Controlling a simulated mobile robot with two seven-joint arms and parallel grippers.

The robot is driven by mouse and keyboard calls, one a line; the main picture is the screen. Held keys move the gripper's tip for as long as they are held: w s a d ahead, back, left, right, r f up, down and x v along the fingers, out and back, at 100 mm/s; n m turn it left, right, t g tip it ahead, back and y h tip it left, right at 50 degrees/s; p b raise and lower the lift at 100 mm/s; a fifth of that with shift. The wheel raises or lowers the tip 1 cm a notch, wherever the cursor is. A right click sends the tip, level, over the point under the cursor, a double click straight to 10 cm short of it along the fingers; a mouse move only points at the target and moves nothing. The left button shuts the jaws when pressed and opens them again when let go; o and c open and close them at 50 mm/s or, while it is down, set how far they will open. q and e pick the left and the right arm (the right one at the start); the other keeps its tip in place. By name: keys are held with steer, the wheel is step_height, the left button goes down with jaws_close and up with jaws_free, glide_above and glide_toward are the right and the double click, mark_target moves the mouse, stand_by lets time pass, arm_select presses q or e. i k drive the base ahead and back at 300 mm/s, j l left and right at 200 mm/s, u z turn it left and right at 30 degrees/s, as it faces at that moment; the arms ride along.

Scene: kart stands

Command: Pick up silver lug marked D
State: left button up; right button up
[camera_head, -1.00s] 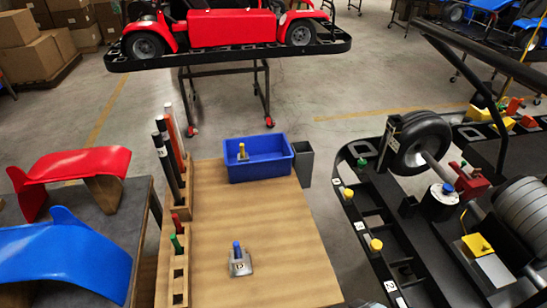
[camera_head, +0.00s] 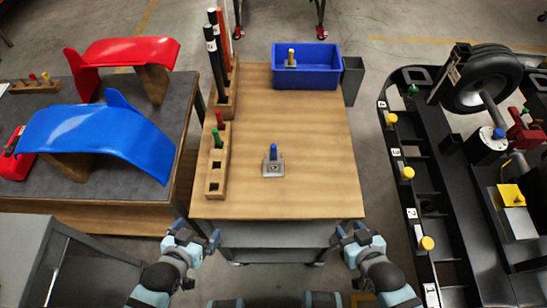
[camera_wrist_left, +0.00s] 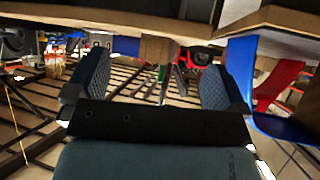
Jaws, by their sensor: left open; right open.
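A silver lug (camera_head: 273,168) with a blue-topped pin stands upright near the middle of the wooden table top (camera_head: 310,130). It has a small dark mark on its base, too small to read surely. Another lug, with a yellow pin (camera_head: 291,58), is in the blue bin at the back. My left gripper (camera_head: 197,232) is open and empty at the table's front left corner, apart from the silver lug. Its spread fingers also show in the left wrist view (camera_wrist_left: 151,78). My right gripper (camera_head: 349,232) is open and empty at the front right corner.
A wooden holder (camera_head: 217,162) with red and green pegs stands left of the silver lug; tall rods stand behind it. The blue bin (camera_head: 308,77) and a grey bin (camera_head: 353,80) are at the back. A black kart frame (camera_head: 420,185) is right. Table around the lug is clear.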

mark_target(270, 169)
steer(key=k+z, duration=0.2)
steer(key=z, duration=0.15)
steer(key=k+z, duration=0.15)
steer(key=z, duration=0.2)
steer(key=k+l+z, duration=0.15)
steer(key=z, duration=0.2)
